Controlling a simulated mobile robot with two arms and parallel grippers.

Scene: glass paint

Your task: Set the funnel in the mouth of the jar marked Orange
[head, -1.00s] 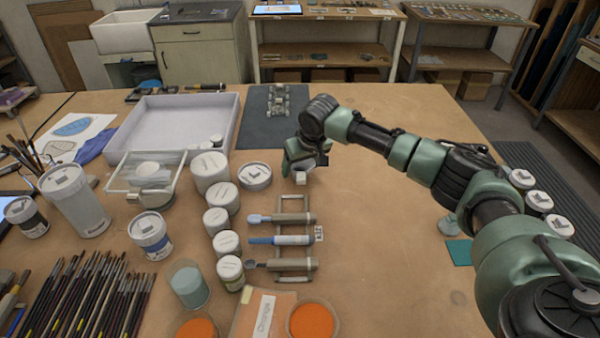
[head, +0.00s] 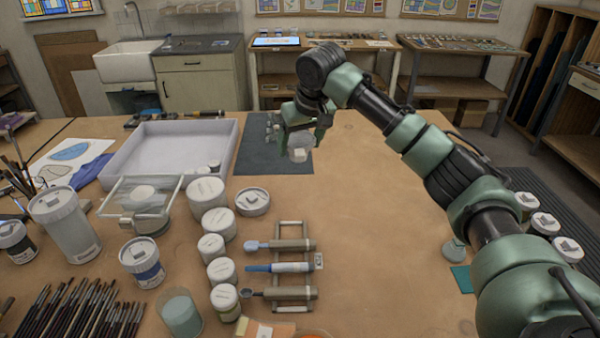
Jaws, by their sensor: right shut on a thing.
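My right gripper (head: 301,136) is shut on a pale, see-through rounded thing, which looks like the funnel (head: 300,147). It is held in front of the dark mat, apart from the jars; the fingers hide part of it. At the bottom edge, a sliver of orange (head: 308,334) shows from an open container, mostly cut off. Beside it lies a card (head: 262,329), whose writing I cannot read now. My left gripper is not in view.
White-lidded jars (head: 221,272) stand in a column left of a rack of tools (head: 291,222). A large tray (head: 178,125) is at the back left and a dark mat (head: 262,165) beside it. The table right of the rack is largely clear.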

